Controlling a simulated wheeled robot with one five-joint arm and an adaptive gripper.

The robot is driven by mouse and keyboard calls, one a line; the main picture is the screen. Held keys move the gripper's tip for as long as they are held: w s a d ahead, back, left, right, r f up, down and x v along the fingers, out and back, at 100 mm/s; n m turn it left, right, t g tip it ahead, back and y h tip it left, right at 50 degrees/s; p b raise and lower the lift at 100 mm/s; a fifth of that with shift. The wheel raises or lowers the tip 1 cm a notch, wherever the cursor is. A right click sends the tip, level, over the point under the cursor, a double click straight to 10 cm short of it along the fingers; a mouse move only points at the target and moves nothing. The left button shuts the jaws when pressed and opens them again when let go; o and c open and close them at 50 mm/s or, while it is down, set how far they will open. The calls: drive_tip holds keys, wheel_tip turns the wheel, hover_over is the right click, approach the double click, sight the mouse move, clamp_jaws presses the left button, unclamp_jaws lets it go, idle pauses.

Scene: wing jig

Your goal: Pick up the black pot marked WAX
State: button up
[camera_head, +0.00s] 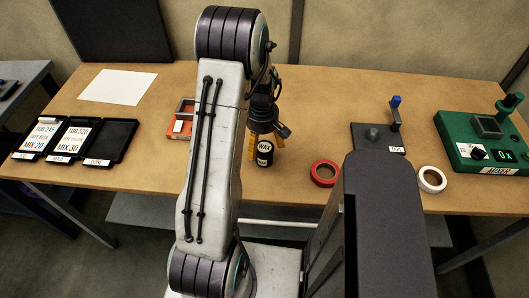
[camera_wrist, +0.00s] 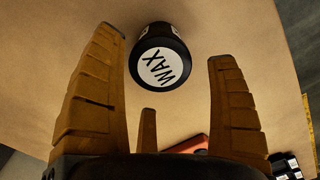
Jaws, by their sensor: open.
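The black pot (camera_head: 264,154) has a white label reading WAX and stands on the wooden table (camera_head: 334,93). In the wrist view the pot (camera_wrist: 160,67) shows its round white WAX face toward me. It lies between the two long orange fingers and ahead of the short third one. My gripper (camera_wrist: 168,60) is open, with bare table visible between each side finger and the pot. In the head view my gripper (camera_head: 266,136) is just behind and above the pot, partly hidden by my arm.
Left of my arm is an orange box (camera_head: 183,116), partly hidden. Black trays (camera_head: 108,142) with cards lie further left, near a white sheet (camera_head: 118,87). Right of the pot are a red tape roll (camera_head: 325,173), a dark stand (camera_head: 378,138), a white roll (camera_head: 432,179) and the green mixer (camera_head: 462,145).

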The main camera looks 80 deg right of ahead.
sight(263, 146)
drive_tip(key=f, duration=0.2)
drive_tip(key=f+p, duration=0.1)
drive_tip(key=shift+s+a, duration=0.15)
drive_tip(key=shift+a, duration=0.1)
drive_tip(key=shift+f, duration=0.85)
drive_tip(key=c, duration=1.3)
drive_tip(key=shift+r, duration=0.15)
